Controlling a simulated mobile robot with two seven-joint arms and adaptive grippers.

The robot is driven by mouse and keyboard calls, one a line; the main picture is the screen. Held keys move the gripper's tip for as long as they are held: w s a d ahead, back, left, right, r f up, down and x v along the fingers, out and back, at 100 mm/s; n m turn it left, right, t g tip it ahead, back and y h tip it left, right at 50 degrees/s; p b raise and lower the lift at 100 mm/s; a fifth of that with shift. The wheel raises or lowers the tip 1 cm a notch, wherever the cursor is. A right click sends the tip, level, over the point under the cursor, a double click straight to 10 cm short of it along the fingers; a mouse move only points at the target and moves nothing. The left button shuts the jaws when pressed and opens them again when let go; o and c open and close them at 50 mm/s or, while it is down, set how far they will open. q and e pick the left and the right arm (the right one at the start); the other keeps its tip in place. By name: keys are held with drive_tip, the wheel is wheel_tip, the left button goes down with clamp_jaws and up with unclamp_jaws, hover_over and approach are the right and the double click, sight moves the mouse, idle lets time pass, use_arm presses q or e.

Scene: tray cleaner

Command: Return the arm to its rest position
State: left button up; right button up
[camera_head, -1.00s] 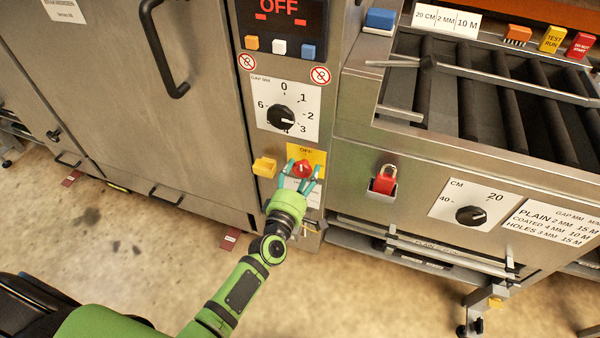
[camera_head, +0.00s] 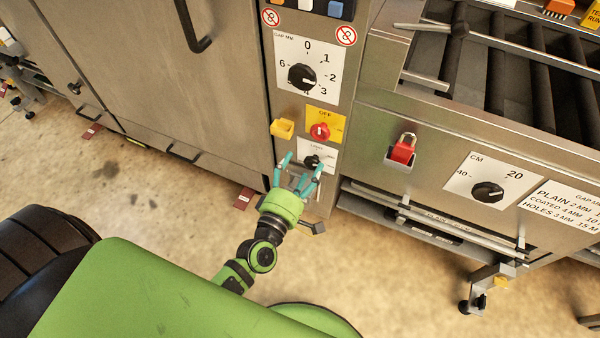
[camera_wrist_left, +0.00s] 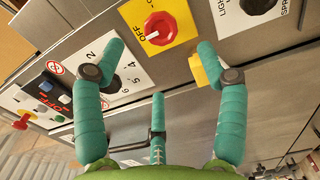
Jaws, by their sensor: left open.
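My left gripper (camera_head: 301,167) has teal fingers and a green palm. It is open and empty, in front of the lower part of the control column in the head view. Its fingertips are just below the red rotary switch (camera_head: 320,131) on its yellow OFF plate. A small black knob (camera_head: 313,161) shows between the fingertips. In the left wrist view, my open gripper (camera_wrist_left: 160,50) spreads its fingers before the panel, and the red switch (camera_wrist_left: 160,28) stands beyond them. My right gripper is in neither view.
A yellow block (camera_head: 282,128) juts from the column beside the switch. A black gap dial (camera_head: 302,76) sits above. A red padlock (camera_head: 403,148) hangs on the roller machine (camera_head: 440,130) to the right. Bare floor (camera_head: 150,200) lies below left.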

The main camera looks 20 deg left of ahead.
use_arm(q)
drive_tip(key=shift+s, duration=0.65)
drive_tip(key=s+f+m+g+h+p, duration=0.1)
drive_tip(key=s+f+m+g+p, duration=0.35)
drive_tip(key=f, duration=0.55)
drive_tip(key=s+f+m+g+p, duration=0.1)
drive_tip(key=s+f+m+g, duration=0.45)
drive_tip(key=f, duration=0.55)
drive_tip(key=s+a+f+m+g+p, duration=0.1)
drive_tip(key=s+a+f+m+g, duration=0.1)
drive_tip(key=s, duration=0.6)
drive_tip(key=s+a+f+m+g+y+p, duration=0.1)
drive_tip(key=s+f+m, duration=0.3)
drive_tip(key=s, duration=0.5)
drive_tip(key=s+a+f+m+g+p, duration=0.2)
drive_tip(key=s+a+f+m+g, duration=0.1)
drive_tip(key=s, duration=0.5)
drive_tip(key=shift+s+a+f+m+g+y, duration=0.15)
drive_tip(key=shift+s+f+m+g+y, duration=0.15)
drive_tip(key=shift+f+m+g, duration=0.4)
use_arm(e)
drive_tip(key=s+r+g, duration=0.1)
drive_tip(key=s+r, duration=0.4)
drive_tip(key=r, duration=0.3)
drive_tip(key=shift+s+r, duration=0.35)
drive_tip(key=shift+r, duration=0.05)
use_arm(q)
drive_tip(key=shift+f, duration=0.15)
